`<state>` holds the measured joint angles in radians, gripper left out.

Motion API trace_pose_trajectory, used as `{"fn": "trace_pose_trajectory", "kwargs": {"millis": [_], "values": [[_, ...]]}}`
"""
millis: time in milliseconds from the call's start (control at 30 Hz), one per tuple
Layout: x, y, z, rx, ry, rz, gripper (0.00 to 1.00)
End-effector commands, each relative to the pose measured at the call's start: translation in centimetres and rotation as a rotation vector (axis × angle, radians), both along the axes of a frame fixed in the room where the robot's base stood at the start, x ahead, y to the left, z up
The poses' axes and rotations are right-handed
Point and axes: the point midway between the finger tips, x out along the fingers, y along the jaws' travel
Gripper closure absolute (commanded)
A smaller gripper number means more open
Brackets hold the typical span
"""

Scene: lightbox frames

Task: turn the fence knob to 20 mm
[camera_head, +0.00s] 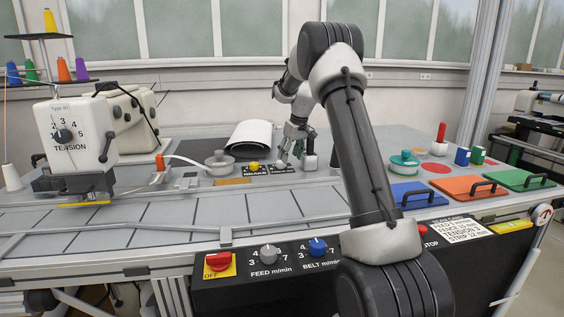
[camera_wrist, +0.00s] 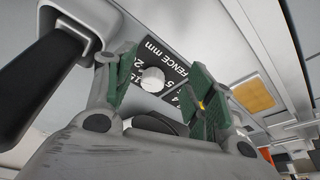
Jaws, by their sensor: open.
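The fence knob (camera_wrist: 152,80) is a small pale round knob on a black plate (camera_wrist: 172,50) lettered "FENCE mm" in the wrist view. White scale figures show around it, partly hidden by my fingers; I cannot make out a pointer or the setting. My gripper (camera_wrist: 164,66) is open, with one green-padded finger on each side of the knob in the picture. I see no contact, and cannot tell how far the fingertips are from it. In the head view my gripper (camera_head: 296,143) is over the far middle of the table, by the dial plates, and the knob is not clear.
A yellow knob (camera_head: 254,167) and a grey round piece (camera_head: 219,163) sit left of my gripper. The sewing head (camera_head: 75,135) stands left; coloured lids (camera_head: 471,187) lie right. A dark handle (camera_wrist: 45,80) is close by in the wrist view.

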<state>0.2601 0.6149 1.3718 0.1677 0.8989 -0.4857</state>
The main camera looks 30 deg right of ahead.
Motion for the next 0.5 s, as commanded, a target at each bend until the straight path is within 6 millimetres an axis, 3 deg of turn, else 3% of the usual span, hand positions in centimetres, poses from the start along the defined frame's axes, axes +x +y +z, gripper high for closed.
{"fn": "trace_pose_trajectory", "kwargs": {"millis": [33,100,267,500], "values": [[1.9,0.1,1.8,-0.004,-0.059,0.03,0.46],[3.1,0.3,3.1,-0.013,-0.107,0.076,0.46],[3.4,0.5,1.6,-0.024,-0.107,0.118,0.46],[4.9,0.9,-2.1,-0.025,-0.107,0.115,0.46]]}}
